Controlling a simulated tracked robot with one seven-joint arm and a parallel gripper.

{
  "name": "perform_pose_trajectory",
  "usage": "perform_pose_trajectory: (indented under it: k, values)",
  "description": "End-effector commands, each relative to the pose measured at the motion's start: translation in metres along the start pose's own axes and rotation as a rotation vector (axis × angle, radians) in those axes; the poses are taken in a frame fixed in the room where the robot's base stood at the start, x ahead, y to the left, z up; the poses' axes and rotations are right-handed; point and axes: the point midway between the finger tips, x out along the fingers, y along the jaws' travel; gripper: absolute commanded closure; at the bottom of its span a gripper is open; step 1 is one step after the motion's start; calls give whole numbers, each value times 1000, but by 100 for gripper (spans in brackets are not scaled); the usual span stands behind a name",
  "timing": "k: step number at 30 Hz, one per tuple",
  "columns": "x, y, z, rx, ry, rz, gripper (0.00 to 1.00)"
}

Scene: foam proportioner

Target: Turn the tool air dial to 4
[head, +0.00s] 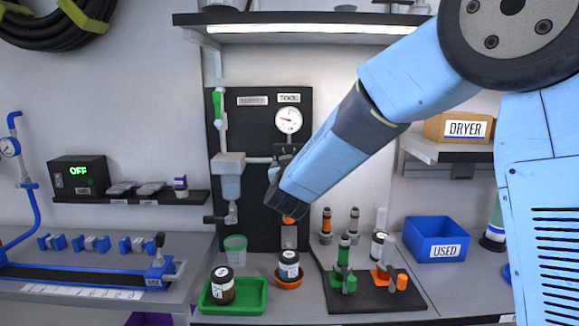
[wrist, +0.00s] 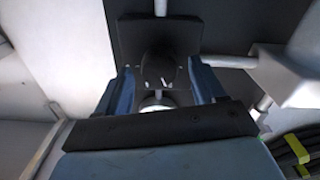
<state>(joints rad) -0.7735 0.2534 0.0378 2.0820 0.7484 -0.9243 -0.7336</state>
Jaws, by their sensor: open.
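The round white gauge (head: 288,120) hangs on the dark panel (head: 258,115) under the TOOL label (head: 289,98). Its scale is too small to read. My gripper (head: 276,172) is in front of the panel, below the gauge, and hides part of the pipework there. In the wrist view, a dark round knob (wrist: 157,66), seemingly the tool air dial, lies between the two blue fingers of my gripper (wrist: 160,78). The fingers are apart, with gaps visible on both sides of the knob. Small pale marks show on it, but no number is readable.
A green-handled valve (head: 218,105) and a grey filter unit (head: 230,175) are left of my gripper. Below are a green tray (head: 258,302), a black mat (head: 350,300) with fittings, and a blue USED bin (head: 436,232). A lit shelf (head: 300,29) hangs above.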

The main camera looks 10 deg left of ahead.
Motion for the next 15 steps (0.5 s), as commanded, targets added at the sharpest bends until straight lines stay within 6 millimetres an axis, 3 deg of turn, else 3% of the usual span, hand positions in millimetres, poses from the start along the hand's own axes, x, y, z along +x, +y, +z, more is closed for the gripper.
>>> perform_pose_trajectory:
  k: [7, 15]
  values:
    - [0, 0, 0, 0, 0, 0, 32]
    - [0, 0, 0, 0, 0, 0, 58]
